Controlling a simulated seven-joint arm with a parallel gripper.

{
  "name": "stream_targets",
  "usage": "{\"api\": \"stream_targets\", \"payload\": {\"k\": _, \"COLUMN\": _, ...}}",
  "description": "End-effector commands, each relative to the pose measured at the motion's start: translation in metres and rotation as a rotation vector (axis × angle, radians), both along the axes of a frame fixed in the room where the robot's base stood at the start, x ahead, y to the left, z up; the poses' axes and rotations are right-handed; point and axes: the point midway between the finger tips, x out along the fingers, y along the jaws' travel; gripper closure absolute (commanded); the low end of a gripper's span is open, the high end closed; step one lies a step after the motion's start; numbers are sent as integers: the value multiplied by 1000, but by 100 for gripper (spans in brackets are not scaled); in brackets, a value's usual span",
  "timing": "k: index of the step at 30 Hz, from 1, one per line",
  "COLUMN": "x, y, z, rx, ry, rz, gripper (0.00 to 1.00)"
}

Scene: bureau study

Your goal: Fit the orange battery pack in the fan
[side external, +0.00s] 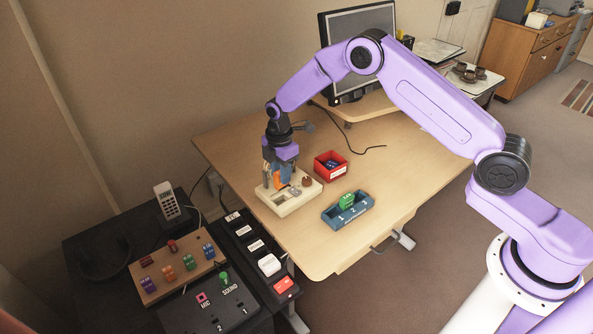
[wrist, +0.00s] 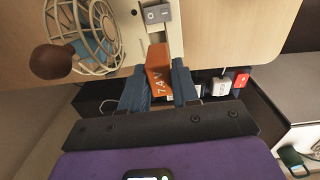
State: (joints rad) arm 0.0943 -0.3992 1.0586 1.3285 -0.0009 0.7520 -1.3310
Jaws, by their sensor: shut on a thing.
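The orange battery pack (wrist: 158,73), marked 7.4 V, is between the two blue fingers of my gripper (wrist: 160,88) in the wrist view. My gripper is shut on it. The fan has a cream base (wrist: 136,35) with a grey switch (wrist: 157,13), a wire cage (wrist: 95,30) and a brown knob (wrist: 53,62). The pack's far end overlaps the base by a pale recess; I cannot tell whether it is in the recess or above it. In the side view my gripper (side external: 279,180) points down over the fan base (side external: 298,201), hiding part of the fan.
On the desk (side external: 238,142), a red box (side external: 331,165) with dark blue items and a blue numbered tray (side external: 348,213) with a green pack (side external: 347,201) stand right of the fan. A monitor (side external: 355,40) is behind. A black power strip (side external: 255,250) lies by the desk's left edge.

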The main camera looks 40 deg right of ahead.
Motion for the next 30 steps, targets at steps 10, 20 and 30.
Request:
{"api": "stream_targets", "payload": {"k": 10, "x": 2, "y": 3, "z": -21, "rx": 0, "ry": 2, "rz": 1, "gripper": 95}}
{"api": "stream_targets", "payload": {"k": 20, "x": 3, "y": 3, "z": -40, "rx": 1, "ry": -1, "rz": 1, "gripper": 95}}
{"api": "stream_targets", "payload": {"k": 30, "x": 3, "y": 3, "z": -40, "rx": 1, "ry": -1, "rz": 1, "gripper": 95}}
